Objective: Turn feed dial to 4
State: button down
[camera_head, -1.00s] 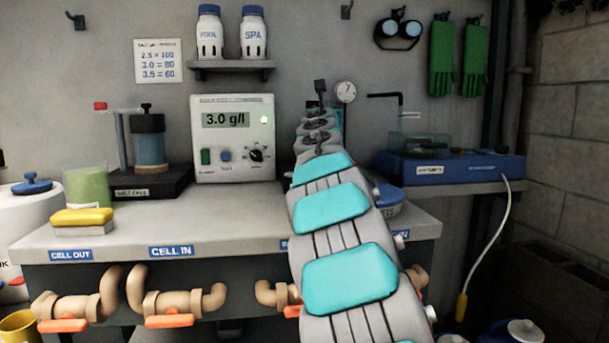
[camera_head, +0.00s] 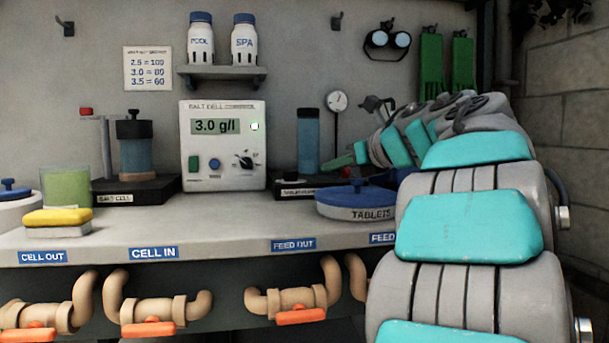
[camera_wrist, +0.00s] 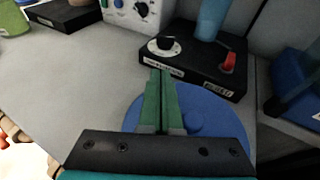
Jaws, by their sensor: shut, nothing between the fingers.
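A dial with a black knob on a white round scale (camera_wrist: 165,45) sits on a black base (camera_wrist: 200,72) with a blue cylinder (camera_wrist: 211,18). The dial's setting is too small to read. In the head view the cylinder (camera_head: 308,141) stands right of the control box, and the dial on its base is hidden or not clear. My gripper (camera_wrist: 161,72) has green fingers closed together, empty, just in front of the base and short of the dial in the picture. In the head view my gripper (camera_head: 338,162) points left, over the tablets tub.
The blue-lidded tablets tub (camera_head: 354,203) lies beneath my gripper. A red switch (camera_wrist: 229,62) is on the base right of the dial. The control box (camera_head: 223,146) reads 3.0 g/l and has its own knob. The bench (camera_head: 200,222) is clear in front of the box.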

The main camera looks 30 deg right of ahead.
send_near(289, 174)
jog(key=x, duration=0.5)
jog(key=shift+f, duration=0.35)
jog(key=shift+w+a+p, duration=0.1)
jog(key=shift+w+p, duration=0.2)
jog(key=shift+w, duration=0.4)
jog(key=shift+a+r+p, duration=0.1)
jog(key=shift+p, duration=0.2)
